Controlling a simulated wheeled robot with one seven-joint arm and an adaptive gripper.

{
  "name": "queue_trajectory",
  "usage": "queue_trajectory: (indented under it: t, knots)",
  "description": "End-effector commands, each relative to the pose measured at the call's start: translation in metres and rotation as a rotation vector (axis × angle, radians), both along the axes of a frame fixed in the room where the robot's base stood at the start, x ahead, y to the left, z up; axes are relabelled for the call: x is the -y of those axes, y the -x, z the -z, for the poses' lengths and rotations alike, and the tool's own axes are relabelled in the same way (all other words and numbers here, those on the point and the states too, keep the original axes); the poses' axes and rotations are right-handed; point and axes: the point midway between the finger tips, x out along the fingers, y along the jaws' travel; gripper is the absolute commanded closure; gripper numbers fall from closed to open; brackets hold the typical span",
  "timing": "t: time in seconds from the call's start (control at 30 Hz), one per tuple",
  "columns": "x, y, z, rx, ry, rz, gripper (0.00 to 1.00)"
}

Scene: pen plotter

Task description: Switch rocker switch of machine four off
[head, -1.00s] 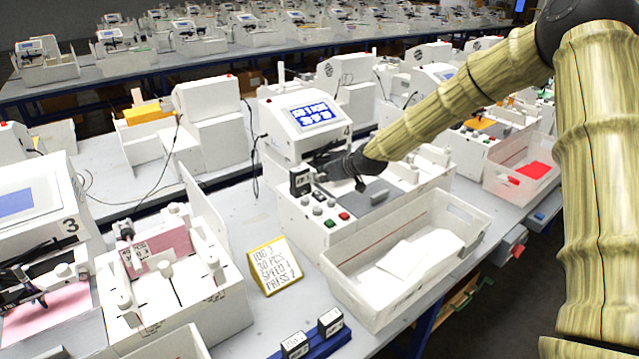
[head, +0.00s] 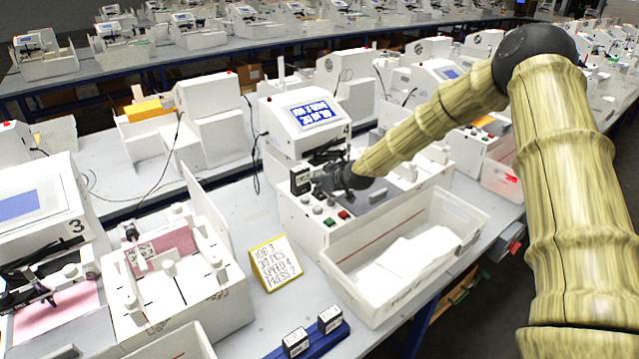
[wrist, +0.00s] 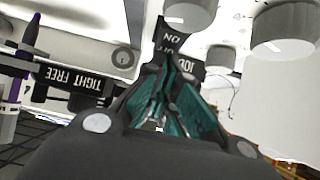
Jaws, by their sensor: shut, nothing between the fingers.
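Contact cannot be told.
Green (head: 329,222) and red (head: 343,214) buttons and grey knobs sit on the panel near my gripper. A white bin (head: 345,277) with paper stands in front. A yellow-edged job card (head: 273,262) stands left of it. A "TIGHT FREE" label (wrist: 75,82) shows in the wrist view.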

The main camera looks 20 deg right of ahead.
Motion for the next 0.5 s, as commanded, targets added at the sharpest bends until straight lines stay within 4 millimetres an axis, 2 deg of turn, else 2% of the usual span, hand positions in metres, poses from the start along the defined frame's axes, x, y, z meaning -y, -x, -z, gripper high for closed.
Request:
queue_trajectory:
  t: [0.5]
  knots:
    - [-0.0001,-0.0015,0.005,0.0,0.0,0.0,1.0]
